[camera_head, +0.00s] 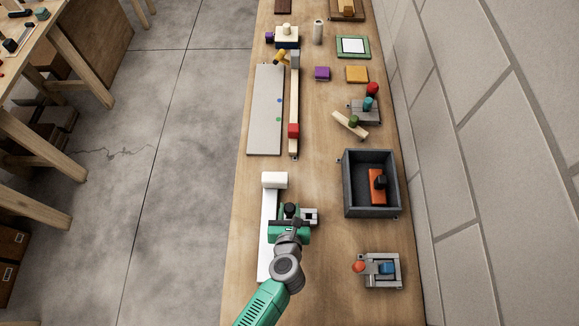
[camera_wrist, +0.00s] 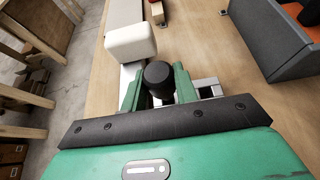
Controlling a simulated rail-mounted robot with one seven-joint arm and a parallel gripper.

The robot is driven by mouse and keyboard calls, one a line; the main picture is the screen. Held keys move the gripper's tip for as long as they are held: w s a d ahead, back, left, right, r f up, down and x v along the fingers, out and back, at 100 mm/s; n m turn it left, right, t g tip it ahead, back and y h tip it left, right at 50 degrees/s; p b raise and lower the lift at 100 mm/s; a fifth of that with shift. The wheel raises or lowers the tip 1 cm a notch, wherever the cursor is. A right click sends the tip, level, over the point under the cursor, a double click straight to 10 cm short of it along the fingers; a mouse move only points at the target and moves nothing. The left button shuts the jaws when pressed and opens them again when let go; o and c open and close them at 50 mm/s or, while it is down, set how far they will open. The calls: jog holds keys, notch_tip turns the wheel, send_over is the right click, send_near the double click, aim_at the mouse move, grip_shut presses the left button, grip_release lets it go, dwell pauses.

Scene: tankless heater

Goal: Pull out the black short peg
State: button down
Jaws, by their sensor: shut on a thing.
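The black short peg (camera_wrist: 159,78) shows in the wrist view as a dark round knob between the two green fingers of my gripper (camera_wrist: 158,87). My gripper is shut on it. In the head view the peg's dark top (camera_head: 290,209) shows at my gripper (camera_head: 289,222), beside a long white bar with a white block (camera_head: 274,180) at its far end. The white block also shows in the wrist view (camera_wrist: 130,43). A grey metal bracket (camera_head: 310,216) sits just right of the gripper. The lower part of the peg and whatever holds it are hidden by my fingers.
A dark grey open box (camera_head: 347,190) holding an orange block (camera_head: 376,187) stands to the right. A grey fixture with red and blue parts (camera_head: 380,270) is at the near right. A long pale board (camera_head: 264,110) lies farther back. The wooden bench is clear between these.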

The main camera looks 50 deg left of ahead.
aim_at(290, 210)
jog(key=shift+r+p, duration=1.95)
